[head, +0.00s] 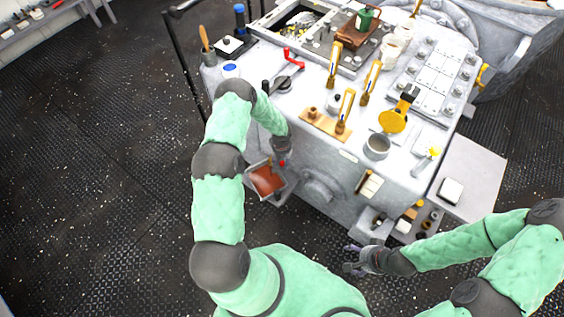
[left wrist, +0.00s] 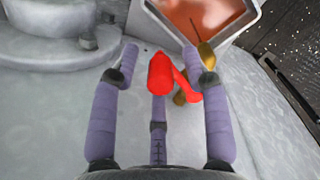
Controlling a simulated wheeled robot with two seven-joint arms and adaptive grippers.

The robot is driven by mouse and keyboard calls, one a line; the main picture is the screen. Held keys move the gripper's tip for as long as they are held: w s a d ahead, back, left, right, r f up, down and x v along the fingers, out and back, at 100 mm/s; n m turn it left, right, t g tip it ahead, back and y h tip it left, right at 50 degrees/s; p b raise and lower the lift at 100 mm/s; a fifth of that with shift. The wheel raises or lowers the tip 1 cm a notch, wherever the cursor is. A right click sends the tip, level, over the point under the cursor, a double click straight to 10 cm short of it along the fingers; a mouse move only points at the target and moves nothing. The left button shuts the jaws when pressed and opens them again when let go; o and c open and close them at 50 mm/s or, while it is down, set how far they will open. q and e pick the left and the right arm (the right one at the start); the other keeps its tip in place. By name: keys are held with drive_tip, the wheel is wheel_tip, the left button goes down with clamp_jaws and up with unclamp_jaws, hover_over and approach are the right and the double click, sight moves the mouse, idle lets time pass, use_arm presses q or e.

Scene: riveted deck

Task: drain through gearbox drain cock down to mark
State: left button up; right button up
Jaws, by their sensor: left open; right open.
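The drain cock shows in the left wrist view as a red handle (left wrist: 162,75) with a brass body (left wrist: 182,98) and a brass end (left wrist: 206,54) near the pan. My left gripper (left wrist: 164,58) is open, its purple fingers spread on both sides of the red handle; I cannot tell whether they touch it. In the head view this gripper (head: 283,158) is at the gearbox's front face, mostly hidden by its wrist. A pan (head: 285,190) holding red-brown liquid (head: 267,180) is below it. My right gripper (head: 356,260) is open and empty, low at the front. No mark is discernible.
A small side shelf (head: 473,175) is at right. The dark deck (head: 110,180) at left is clear.

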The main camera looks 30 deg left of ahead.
use_arm(q)
wheel_tip(320, 180, up, 12)
drive_tip(key=shift+f, duration=0.15)
idle(0.3)
idle(7.0)
